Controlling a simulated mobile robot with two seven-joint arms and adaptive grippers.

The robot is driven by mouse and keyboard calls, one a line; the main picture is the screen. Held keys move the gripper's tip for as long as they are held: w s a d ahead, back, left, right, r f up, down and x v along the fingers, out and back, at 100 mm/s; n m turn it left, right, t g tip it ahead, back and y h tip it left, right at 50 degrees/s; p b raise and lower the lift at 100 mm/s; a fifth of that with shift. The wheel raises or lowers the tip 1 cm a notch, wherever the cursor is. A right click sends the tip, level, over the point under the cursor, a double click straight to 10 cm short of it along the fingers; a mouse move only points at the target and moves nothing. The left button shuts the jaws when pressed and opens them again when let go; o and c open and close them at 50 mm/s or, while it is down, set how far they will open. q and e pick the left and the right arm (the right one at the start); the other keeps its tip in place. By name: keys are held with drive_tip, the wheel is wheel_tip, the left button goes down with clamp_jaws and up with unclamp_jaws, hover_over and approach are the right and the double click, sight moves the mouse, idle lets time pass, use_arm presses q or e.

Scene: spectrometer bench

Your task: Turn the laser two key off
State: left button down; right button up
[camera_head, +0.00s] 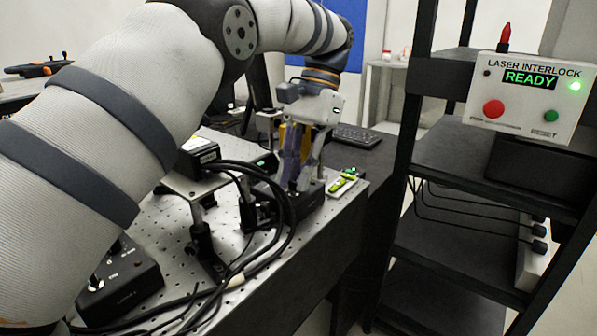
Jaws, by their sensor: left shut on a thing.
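My left gripper (292,184) points down over a black control box (309,204) near the right edge of the perforated bench. Its fingers are shut on the laser two key at the top of this box. The key itself is hidden between the fingers, so I cannot see which way it points. A second black box (122,290), with a silver key switch (95,283) on top, sits at the lower left, partly behind my left arm. My right gripper is not in view.
Black cables (285,225) loop beside the box and across the perforated bench (165,230). A mounted black device (198,157) stands left of the gripper. Green-yellow items (342,183) lie right of it. A rack holds the laser interlock panel (528,95), reading READY with a green light.

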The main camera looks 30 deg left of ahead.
use_arm(q)
drive_tip(key=shift+f+n, duration=0.1)
drive_tip(key=shift+n, duration=0.2)
drive_tip(key=c, duration=1.5)
unclamp_jaws()
